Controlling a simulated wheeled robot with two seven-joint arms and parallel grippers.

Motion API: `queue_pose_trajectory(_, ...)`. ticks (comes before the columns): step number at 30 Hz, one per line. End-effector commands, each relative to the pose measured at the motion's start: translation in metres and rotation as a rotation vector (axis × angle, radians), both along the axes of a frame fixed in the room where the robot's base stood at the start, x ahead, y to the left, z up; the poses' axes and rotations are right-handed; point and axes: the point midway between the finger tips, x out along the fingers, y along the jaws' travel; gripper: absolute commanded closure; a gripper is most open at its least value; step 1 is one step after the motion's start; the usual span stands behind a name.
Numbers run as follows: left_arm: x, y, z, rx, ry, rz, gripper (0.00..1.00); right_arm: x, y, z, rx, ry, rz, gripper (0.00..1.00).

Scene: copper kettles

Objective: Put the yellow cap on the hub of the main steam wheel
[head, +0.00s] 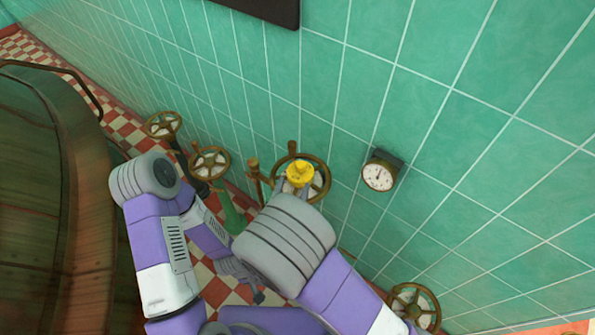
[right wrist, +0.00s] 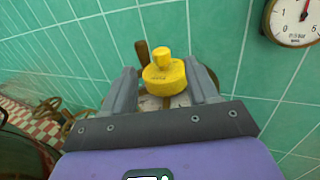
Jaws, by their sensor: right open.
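The yellow cap (head: 299,172) is a round disc with a knob on top. It appears at the middle of a brass handwheel (head: 325,172) on the tiled wall, covering where the hub lies. I cannot tell whether this wheel is the main steam one. Whether the cap rests fully on the hub is hidden. My left gripper (head: 256,295) hangs low, partly hidden; its jaws are too small to read.
Two more handwheels (head: 163,125) (head: 210,162) stand to the left, and another (head: 413,305) at lower right. A pressure gauge (head: 379,175) is on the wall right of the cap. A copper kettle (head: 45,180) fills the left side. A green bottle-like object (head: 233,215) stands below.

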Motion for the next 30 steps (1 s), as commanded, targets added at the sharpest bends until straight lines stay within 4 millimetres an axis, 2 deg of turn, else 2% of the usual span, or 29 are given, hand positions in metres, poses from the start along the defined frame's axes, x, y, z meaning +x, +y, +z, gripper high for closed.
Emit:
queue_pose_trajectory(3,0.0,0.0,0.001,0.0,0.0,0.0,0.57,-0.018,0.005,0.0,-0.001,0.0,0.002,0.41)
queue_pose_trajectory(9,0.0,0.0,0.001,0.0,0.0,0.0,0.57,-0.031,0.007,0.0,-0.002,0.0,0.0,0.41)
queue_pose_trajectory(26,0.0,0.0,0.001,0.0,0.0,0.0,0.57,-0.031,0.007,0.0,0.0,0.001,-0.005,0.41)
queue_pose_trajectory(30,0.0,0.0,-0.006,0.0,0.0,0.0,0.57,-0.025,-0.012,-0.002,0.013,0.039,-0.105,0.41)
